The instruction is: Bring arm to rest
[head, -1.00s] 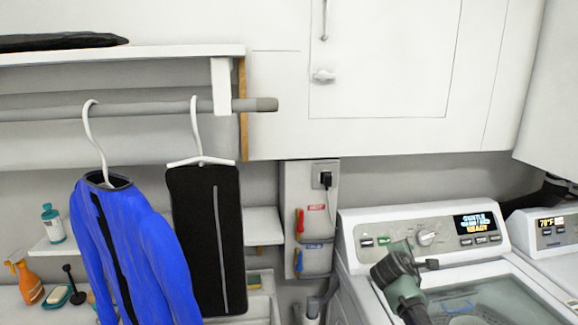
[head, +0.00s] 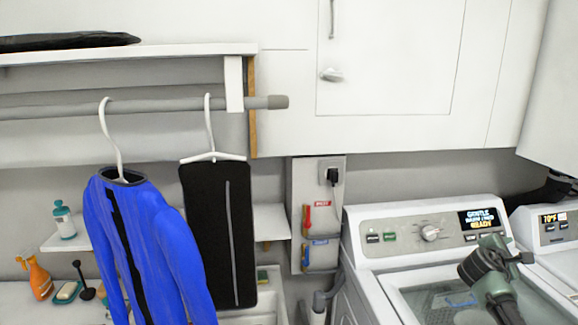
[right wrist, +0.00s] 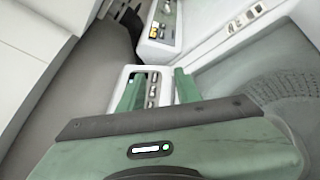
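My right gripper (head: 522,257) is green and dark grey. In the head view it is above the right part of the washing machine (head: 372,240), in front of its control panel. In the right wrist view its two green fingers (right wrist: 158,90) stand apart with nothing between them, and a machine's control panel shows beyond the gap. My left gripper is not in view.
A second machine (head: 550,228) stands at the right. White cabinets (head: 400,60) hang above. A blue jacket (head: 150,245) and a black garment (head: 215,230) hang from a rail (head: 60,108) at the left. Bottles stand at the far left.

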